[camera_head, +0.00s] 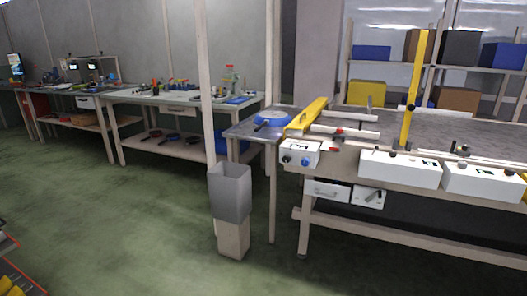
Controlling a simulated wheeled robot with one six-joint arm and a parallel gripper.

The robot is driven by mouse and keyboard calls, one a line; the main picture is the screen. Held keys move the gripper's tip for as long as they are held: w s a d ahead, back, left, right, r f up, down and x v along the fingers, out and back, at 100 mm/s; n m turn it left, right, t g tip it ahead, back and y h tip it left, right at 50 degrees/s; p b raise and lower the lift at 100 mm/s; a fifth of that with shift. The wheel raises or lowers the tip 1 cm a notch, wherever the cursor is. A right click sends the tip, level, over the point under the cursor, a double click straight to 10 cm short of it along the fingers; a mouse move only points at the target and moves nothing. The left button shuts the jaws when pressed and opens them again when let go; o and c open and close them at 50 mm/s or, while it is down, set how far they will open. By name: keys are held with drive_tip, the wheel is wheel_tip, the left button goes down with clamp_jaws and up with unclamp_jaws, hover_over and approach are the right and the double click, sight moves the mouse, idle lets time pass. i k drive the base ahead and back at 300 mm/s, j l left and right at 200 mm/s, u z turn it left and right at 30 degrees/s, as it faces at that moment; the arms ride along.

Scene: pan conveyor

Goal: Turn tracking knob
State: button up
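A white control box (300,147) is fixed to the front left corner of the conveyor table (330,166). Two round knobs show on its front face: a blue knob (305,161) on the right and a dark, bluish knob (287,159) on the left. The labels are too small to read, so I cannot tell which is the tracking knob or how it is set. The box face is unobstructed. My gripper is not in view.
A grey bin (229,185) on a beige block stands on the floor left of the conveyor table. A blue pan (272,118) lies on a side table behind the box. White boxes (400,169) line the table's front. The green floor (130,220) at left is mostly clear.

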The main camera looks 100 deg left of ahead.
sight(305, 162)
drive_tip(key=u, duration=2.95)
drive_tip(key=i+l, duration=0.1)
drive_tip(key=i, duration=1.15)
drive_tip(key=i+l+u, duration=0.1)
drive_tip(key=i, duration=0.5)
drive_tip(key=i+l, duration=0.15)
drive_tip(key=i, duration=0.45)
drive_tip(key=k+j+z, duration=0.1)
drive_tip(key=j, duration=0.35)
drive_tip(key=k+j+z, duration=0.1)
drive_tip(key=k+j, duration=0.45)
drive_tip(key=j, duration=0.3)
drive_tip(key=k+j+z, duration=0.15)
drive_tip(key=j, duration=0.25)
drive_tip(key=k, duration=0.1)
